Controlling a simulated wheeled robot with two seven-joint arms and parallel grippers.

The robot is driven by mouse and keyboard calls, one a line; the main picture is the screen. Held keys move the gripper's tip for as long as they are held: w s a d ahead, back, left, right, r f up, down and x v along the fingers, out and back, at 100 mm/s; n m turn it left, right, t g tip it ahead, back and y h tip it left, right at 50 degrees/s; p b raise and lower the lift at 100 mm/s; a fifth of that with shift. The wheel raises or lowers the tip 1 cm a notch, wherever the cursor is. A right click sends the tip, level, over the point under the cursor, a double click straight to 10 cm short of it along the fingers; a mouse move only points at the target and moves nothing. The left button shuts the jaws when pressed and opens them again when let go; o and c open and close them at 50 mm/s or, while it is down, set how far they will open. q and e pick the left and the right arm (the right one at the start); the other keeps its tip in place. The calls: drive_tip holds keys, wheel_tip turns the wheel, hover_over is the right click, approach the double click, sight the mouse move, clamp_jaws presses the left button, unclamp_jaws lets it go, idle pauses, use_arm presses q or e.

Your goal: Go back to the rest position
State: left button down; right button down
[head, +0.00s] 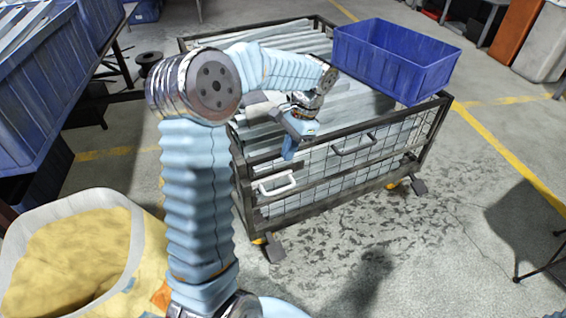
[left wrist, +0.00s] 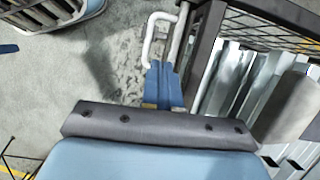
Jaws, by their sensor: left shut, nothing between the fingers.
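My left gripper (head: 290,148) is at the near long side of the wire-mesh cart (head: 350,188), pointing down with its blue fingers together and empty. In the left wrist view the closed fingers (left wrist: 162,84) are next to a white handle (left wrist: 152,38) on the cart; whether they touch it I cannot tell. The same white handle (head: 276,184) shows in the head view below the fingers. Long galvanized brackets (head: 290,42) fill the cart. My right gripper is not seen in either view.
A blue bin (head: 385,72) sits on the cart's right end. Another handle (head: 353,146) is on the near side. A large sack of yellow material (head: 75,255) stands at lower left, below blue containers (head: 40,95). Floor (head: 400,250) in front of the cart is clear.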

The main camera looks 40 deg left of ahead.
use_arm(q)
drive_tip(key=s+d+f+n+t+h, duration=0.1)
drive_tip(key=d+f+h, duration=0.1)
drive_tip(key=d+f, duration=0.7)
drive_tip(key=s+d+f+h, duration=0.1)
drive_tip(key=d+f+h, duration=0.1)
drive_tip(key=d+f, duration=0.75)
drive_tip(key=s+d+f+n+t, duration=0.1)
drive_tip(key=s+d+f+n, duration=0.1)
drive_tip(key=s+f, duration=0.4)
drive_tip(key=s+d+f+n+t+h, duration=0.1)
drive_tip(key=s+d+f+n+t, duration=0.1)
drive_tip(key=s+f, duration=0.4)
drive_tip(key=shift+s+d+f+n+h, duration=0.25)
drive_tip(key=shift+d+f+n, duration=0.25)
drive_tip(key=shift+d+n, duration=0.4)
